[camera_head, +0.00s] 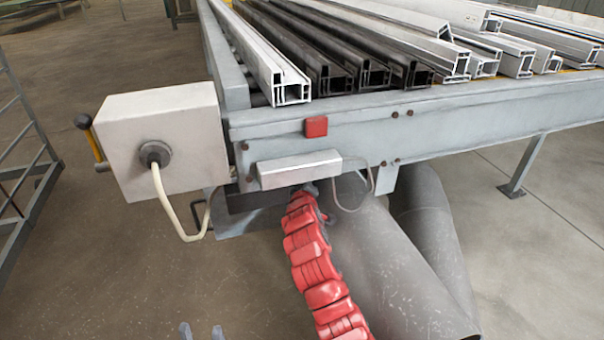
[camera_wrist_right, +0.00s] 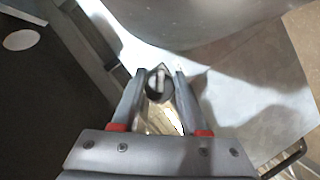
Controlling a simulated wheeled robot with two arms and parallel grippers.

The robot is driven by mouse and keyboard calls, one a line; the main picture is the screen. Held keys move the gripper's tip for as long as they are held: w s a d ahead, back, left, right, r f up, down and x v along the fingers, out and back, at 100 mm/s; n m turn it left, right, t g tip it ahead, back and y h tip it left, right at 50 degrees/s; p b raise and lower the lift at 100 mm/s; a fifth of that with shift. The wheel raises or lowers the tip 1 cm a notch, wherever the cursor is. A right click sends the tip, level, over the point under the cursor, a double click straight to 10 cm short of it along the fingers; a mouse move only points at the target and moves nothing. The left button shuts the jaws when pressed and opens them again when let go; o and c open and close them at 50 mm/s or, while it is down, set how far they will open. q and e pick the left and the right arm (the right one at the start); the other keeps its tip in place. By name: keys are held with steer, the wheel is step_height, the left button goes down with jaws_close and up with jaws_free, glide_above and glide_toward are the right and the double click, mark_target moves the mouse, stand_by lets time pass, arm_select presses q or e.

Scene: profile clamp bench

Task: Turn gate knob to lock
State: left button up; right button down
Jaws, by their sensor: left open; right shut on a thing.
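In the right wrist view, a small dark, rounded knob (camera_wrist_right: 155,92) with a pale bar across its face sits between the two grey fingers of my right gripper (camera_wrist_right: 160,75). The fingers are shut on it, one on each side. I take it for the gate knob; I cannot read its turn position. In the head view, neither this knob nor the right gripper can be made out. My left gripper (camera_head: 201,333) shows only as two grey fingertips at the bottom edge, apart and empty, well below the bench.
The grey bench frame (camera_head: 470,122) carries several white and dark profiles (camera_head: 268,62). A red block (camera_head: 316,127) and a small grey box (camera_head: 298,170) are on its front. A white box (camera_head: 185,118) with a cable (camera_head: 163,200) stands at left. The floor at lower left is clear.

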steer(key=m+y+p, duration=0.1)
steer(key=m+p, duration=0.1)
steer(key=m+g+y+p, duration=0.1)
steer(key=shift+r+m+g+p, duration=0.1)
steer(key=shift+m+g+p, duration=0.2)
steer(key=shift+m+p, duration=0.1)
steer(key=shift+a+m+g+y+p, duration=0.15)
steer(key=shift+m+y+p, duration=0.2)
steer(key=shift+m+y, duration=0.3)
steer(key=shift+m+g+y+p, duration=0.15)
steer(key=shift+m+y+p, duration=0.25)
steer(key=shift+m, duration=0.45)
steer(key=shift+c, duration=2.3)
jaws_free()
steer(key=shift+f, duration=0.2)
steer(key=p+v, duration=0.1)
steer(key=v, duration=1.6)
steer(key=shift+r, duration=0.2)
